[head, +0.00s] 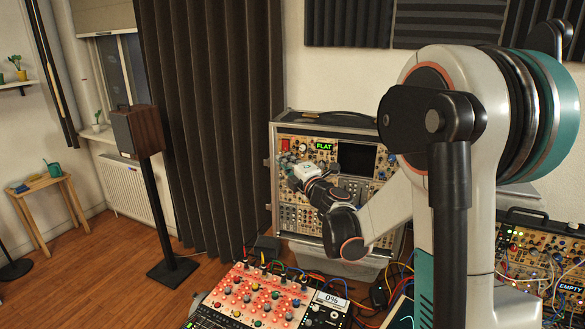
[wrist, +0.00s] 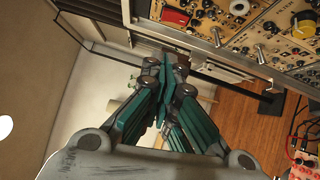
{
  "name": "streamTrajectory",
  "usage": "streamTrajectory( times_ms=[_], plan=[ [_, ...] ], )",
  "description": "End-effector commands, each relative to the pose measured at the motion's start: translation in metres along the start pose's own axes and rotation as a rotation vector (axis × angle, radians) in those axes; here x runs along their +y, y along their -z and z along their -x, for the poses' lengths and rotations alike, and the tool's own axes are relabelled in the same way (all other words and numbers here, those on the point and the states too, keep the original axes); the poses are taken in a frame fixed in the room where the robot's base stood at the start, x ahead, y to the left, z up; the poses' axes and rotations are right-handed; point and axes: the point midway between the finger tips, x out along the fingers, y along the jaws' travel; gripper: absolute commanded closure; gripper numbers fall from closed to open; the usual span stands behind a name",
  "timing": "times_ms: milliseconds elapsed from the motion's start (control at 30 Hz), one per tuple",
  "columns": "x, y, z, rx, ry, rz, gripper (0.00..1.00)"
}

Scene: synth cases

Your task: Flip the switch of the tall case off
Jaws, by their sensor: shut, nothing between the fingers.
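The tall case (head: 330,119) stands upright by the wall in the head view, its panel full of knobs and jacks with a green "FLAT" display (head: 324,146). A red switch (head: 285,145) sits at the panel's upper left; it also shows in the wrist view (wrist: 176,16) at the top. I cannot tell its position. My gripper (head: 284,161) is in front of the panel's left side, just below the red switch. In the wrist view my gripper (wrist: 164,62) has its fingers together and empty, apart from the switch; the gap to the panel is unclear.
A low console (head: 262,296) with red-lit knobs and cables lies in front of the tall case. Another case (head: 552,262) with an "EMPTY" display is at the right. A dark curtain (head: 205,110) and a speaker on a stand (head: 137,130) are to the left.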

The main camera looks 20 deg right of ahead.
Motion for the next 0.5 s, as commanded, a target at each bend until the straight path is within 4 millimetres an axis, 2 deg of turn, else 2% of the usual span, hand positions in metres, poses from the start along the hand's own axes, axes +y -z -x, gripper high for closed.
streamTrajectory(
  times_ms=[200, 300, 500],
  plan=[
    [-0.001, 0.001, -0.043, 0.001, 0.0, 0.001, 1.0],
    [-0.001, -0.013, -0.053, -0.003, 0.001, 0.001, 1.0],
    [-0.001, -0.025, -0.066, -0.001, 0.0, 0.0, 1.0]
  ],
)
